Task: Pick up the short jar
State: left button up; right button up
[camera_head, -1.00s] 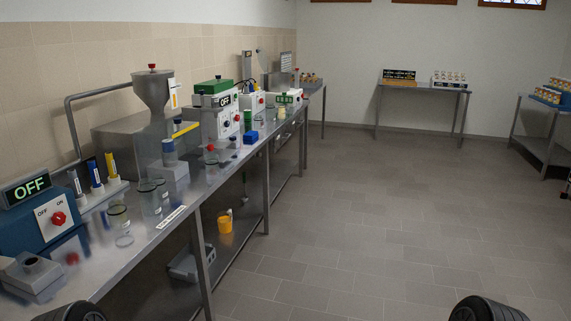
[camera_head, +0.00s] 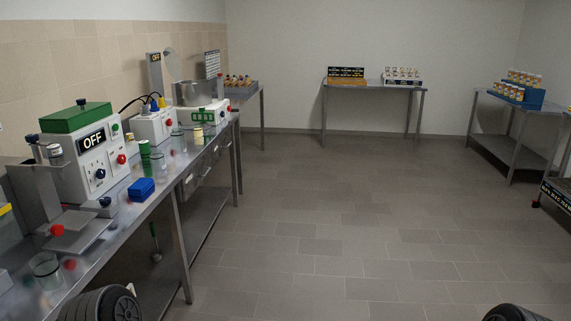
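Several clear jars stand on the long steel bench at the left. A small jar with a yellowish body (camera_head: 198,137) is farther still. I cannot tell for sure which is the short jar. Neither of my grippers is in view; only black ribbed parts of my arms show at the bottom edge.
The steel bench (camera_head: 160,197) runs along the left wall and carries a green-topped machine reading OFF (camera_head: 85,145) and a blue block (camera_head: 141,189). The tiled floor (camera_head: 330,220) is clear.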

aim_at(198, 131)
jog(key=i+u, duration=0.1)
jog(key=i, duration=0.65)
jog(key=i+l+u, duration=0.1)
jog(key=i, duration=0.65)
jog(key=i+l+u, duration=0.1)
jog(key=i+l, duration=0.15)
jog(key=i, duration=0.45)
jog(key=i+l+u, duration=0.15)
jog(key=i+u, duration=0.3)
jog(key=i+l+u, duration=0.3)
jog(key=u, duration=0.15)
jog(key=i+l+u, duration=0.6)
jog(key=l+u, duration=0.3)
jog(key=i+l+u, duration=0.1)
jog(key=l+u, duration=0.75)
jog(key=l, duration=0.65)
jog(key=i, duration=0.05)
